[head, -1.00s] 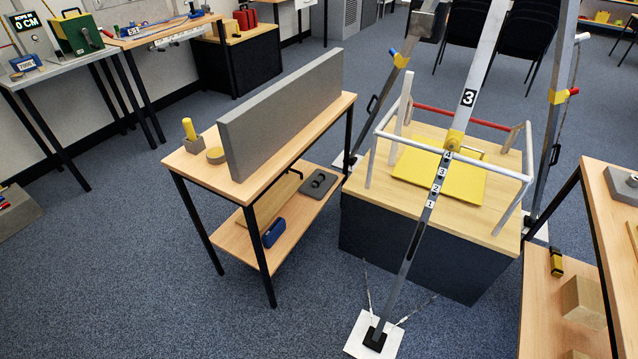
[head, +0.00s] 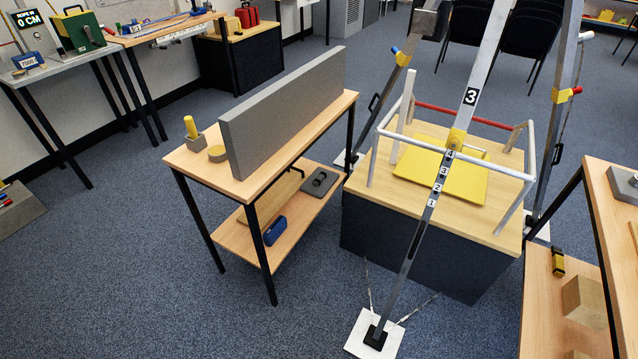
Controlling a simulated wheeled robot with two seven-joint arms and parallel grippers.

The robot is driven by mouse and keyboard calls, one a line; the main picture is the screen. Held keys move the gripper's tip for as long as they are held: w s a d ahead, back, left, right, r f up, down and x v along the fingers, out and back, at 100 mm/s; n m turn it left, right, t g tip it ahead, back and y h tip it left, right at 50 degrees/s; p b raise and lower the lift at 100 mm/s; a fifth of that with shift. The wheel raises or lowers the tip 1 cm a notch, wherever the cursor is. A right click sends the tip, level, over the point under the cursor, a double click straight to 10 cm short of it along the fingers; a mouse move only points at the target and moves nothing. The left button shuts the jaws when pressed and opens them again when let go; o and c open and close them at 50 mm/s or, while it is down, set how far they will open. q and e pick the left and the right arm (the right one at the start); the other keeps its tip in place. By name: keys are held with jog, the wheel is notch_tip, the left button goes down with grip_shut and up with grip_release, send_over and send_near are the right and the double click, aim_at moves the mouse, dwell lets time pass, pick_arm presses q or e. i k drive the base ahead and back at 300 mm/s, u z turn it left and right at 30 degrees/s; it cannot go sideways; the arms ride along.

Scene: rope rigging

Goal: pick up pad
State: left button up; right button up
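Several things here are flat and pad-like, and I cannot tell which one the task calls the pad. A flat yellow panel (head: 463,184) lies on the wooden top of the dark box, inside a white tube frame. A small dark grey plate (head: 320,181) with a black handle-like part lies on the lower shelf of the near table. A long grey slab (head: 290,108) stands on edge on that table's top. A grey block (head: 622,186) is partly visible on the right table. Neither of my grippers is in view.
A metal tripod leg (head: 412,245) crosses in front of the dark box (head: 410,240) and ends on a white floor plate (head: 374,334). A yellow-topped peg (head: 191,128) and a tan disc (head: 217,153) sit on the near table.

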aim_at(322, 181)
jog(key=u, duration=1.8)
jog(key=i, duration=4.7)
jog(key=z, duration=2.9)
jog(key=i, duration=2.1)
